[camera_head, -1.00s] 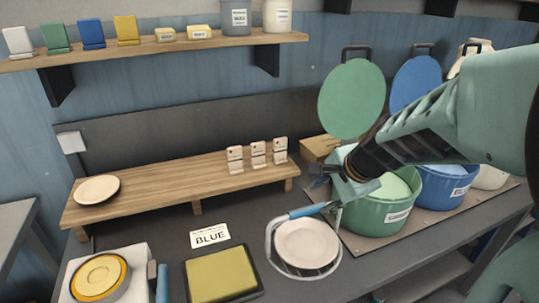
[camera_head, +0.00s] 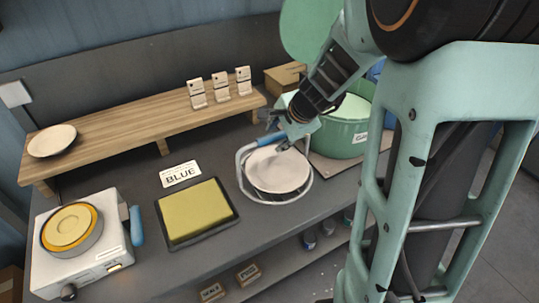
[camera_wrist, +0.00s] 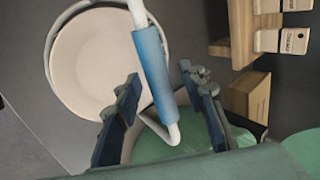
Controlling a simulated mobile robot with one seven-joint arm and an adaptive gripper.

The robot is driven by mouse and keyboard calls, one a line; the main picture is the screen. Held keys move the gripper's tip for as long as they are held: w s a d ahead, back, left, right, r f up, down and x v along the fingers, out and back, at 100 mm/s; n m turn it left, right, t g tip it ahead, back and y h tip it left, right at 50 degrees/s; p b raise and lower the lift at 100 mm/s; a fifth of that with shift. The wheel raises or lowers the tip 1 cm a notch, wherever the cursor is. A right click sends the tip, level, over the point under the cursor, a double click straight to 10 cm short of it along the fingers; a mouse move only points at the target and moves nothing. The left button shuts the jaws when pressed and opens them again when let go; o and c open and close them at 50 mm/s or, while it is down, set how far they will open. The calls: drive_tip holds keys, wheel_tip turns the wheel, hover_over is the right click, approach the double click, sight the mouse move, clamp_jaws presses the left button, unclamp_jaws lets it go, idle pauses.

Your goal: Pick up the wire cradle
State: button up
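The wire cradle (camera_head: 241,176) is a pale wire ring with a raised blue handle (camera_head: 271,138). It stands on the dark counter and holds a white plate (camera_head: 277,171). My gripper (camera_head: 281,126) is at the handle's right end. In the wrist view the blue handle (camera_wrist: 153,62) runs between the tips of my gripper (camera_wrist: 160,76). The two fingers are apart on either side of it, with a gap showing, so the gripper is open. The plate (camera_wrist: 92,62) and the cradle's ring (camera_wrist: 50,50) show behind it.
A green bin (camera_head: 345,132) stands close right of the cradle. A white heater-like unit (camera_head: 85,262) is farther left. A wooden shelf (camera_head: 120,123) runs behind.

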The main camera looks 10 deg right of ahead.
clamp_jaws()
drive_tip(key=shift+w, duration=0.1)
drive_tip(key=shift+r, duration=0.15)
idle(0.3)
